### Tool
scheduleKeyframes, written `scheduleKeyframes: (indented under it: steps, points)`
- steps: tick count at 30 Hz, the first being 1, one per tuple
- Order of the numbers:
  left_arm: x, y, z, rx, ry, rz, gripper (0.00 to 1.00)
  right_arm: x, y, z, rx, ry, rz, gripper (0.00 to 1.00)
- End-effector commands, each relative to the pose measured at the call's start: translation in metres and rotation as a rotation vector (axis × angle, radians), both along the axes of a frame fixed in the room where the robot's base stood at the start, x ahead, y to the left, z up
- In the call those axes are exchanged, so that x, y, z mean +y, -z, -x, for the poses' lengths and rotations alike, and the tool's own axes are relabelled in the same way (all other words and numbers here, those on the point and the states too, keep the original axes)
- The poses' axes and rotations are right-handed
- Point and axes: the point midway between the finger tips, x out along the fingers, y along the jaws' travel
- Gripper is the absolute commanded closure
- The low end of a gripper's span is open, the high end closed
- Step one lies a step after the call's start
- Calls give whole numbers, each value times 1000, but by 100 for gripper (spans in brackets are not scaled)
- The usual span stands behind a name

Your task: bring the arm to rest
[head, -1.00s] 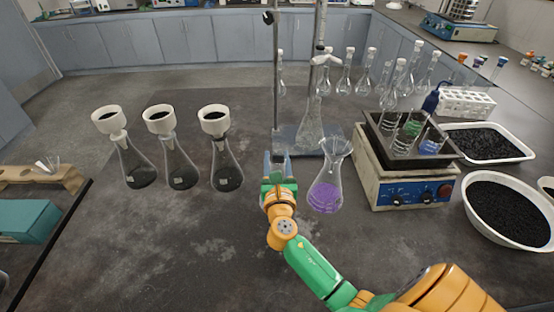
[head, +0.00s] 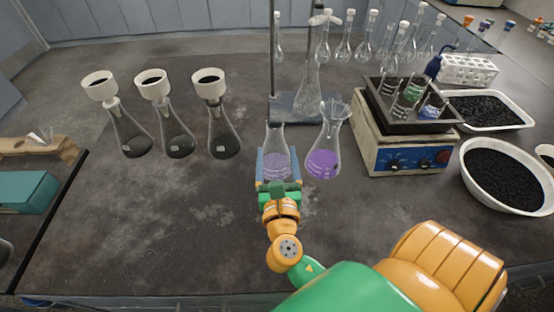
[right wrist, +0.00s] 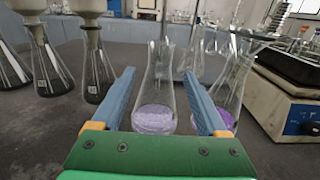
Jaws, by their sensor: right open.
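My right gripper (head: 277,168) is open, its blue fingers pointing forward just above the bench. A clear conical flask (head: 276,143) with pale purple liquid stands upright between or just beyond the fingers. In the right wrist view the flask (right wrist: 155,98) shows between the two spread fingers (right wrist: 158,76), with a gap on each side. A second flask (head: 323,158) with deeper purple liquid stands close to the right of the gripper. My left gripper is not in view.
Several dark flasks with white funnels (head: 210,84) stand at the left. A retort stand (head: 302,108) is behind the gripper. A shaker (head: 402,150) with beakers and white basins of black grains (head: 506,204) are at the right. The bench (head: 160,225) is clear at front left.

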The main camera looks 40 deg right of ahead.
Motion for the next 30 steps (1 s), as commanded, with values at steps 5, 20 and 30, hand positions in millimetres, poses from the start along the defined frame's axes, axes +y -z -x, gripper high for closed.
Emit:
scheduleKeyframes:
  steps: [5,20,30]
  points:
    - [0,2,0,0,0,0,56,4,0,8,-1,1,-2,23]
    - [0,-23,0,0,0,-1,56,4,-25,7,-1,1,0,23]
    - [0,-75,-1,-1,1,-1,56,4,-77,7,-1,1,-1,23]
